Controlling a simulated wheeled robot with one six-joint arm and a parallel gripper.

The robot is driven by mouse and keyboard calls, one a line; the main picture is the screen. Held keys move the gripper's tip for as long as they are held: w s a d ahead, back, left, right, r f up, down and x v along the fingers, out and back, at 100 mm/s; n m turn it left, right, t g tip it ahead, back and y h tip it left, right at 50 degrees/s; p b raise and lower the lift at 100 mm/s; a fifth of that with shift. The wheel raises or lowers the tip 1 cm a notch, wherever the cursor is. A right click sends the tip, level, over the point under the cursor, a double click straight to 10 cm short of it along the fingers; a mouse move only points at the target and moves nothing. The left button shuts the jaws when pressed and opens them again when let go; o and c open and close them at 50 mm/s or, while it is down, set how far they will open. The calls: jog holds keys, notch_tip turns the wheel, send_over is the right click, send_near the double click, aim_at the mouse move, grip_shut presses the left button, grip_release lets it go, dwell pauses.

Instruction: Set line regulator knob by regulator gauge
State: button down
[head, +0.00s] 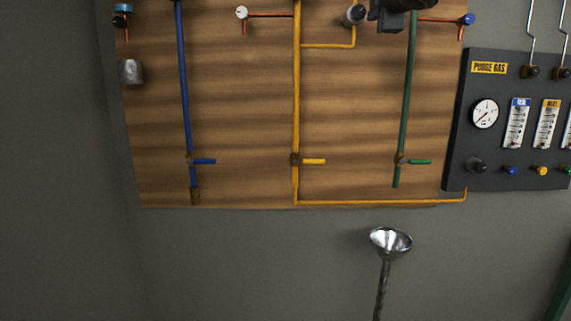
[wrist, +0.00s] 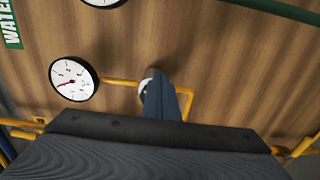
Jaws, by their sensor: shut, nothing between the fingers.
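The line regulator knob (head: 354,15) is a grey round knob on the yellow branch pipe at the top of the wooden board in the head view. In the wrist view the regulator gauge (wrist: 74,79) is a white dial with a red needle, left of the fingers. My gripper (head: 374,14) is at the top of the head view, just right of the knob. In the wrist view its shut, empty fingers (wrist: 160,95) cover most of a pale round part (wrist: 147,82) on the yellow pipe, likely the knob. I cannot tell whether they touch it.
Blue (head: 184,90), yellow (head: 297,100) and green (head: 408,90) pipes with lever valves run down the board. A dark purge gas panel (head: 500,185) with a gauge and knobs is at right. A metal funnel (head: 390,241) stands below the board.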

jog(key=s, duration=0.6)
jog(key=shift+d, duration=0.2)
jog(key=s+f+m+g+h, duration=0.1)
jog(key=s+f+m+g, duration=0.25)
jog(key=f, duration=0.95)
jog(key=s+d+f+m+g, duration=0.15)
jog(key=f+m, duration=0.25)
jog(key=f, duration=0.9)
jog(key=s+f+m+g+h, duration=0.1)
jog(key=s+f+m+g, duration=0.25)
jog(key=f, duration=0.95)
jog(key=s+a+f+m+g, duration=0.1)
jog(key=s+f+m+g, duration=0.1)
jog(key=s+f, duration=0.5)
jog(key=s+a+f+m+g+y, duration=0.1)
jog(key=s+a+f+m+g, duration=0.1)
jog(key=s+f, duration=0.6)
jog(key=s+a+f+m+g+y, duration=0.1)
jog(key=s+a+f+m+g, duration=0.1)
jog(key=s+f, duration=0.6)
jog(key=shift+s+a+m+g, duration=0.25)
jog(key=shift+s+m+g, duration=0.3)
jog(key=shift+g, duration=0.7)
jog(key=shift+r, duration=0.1)
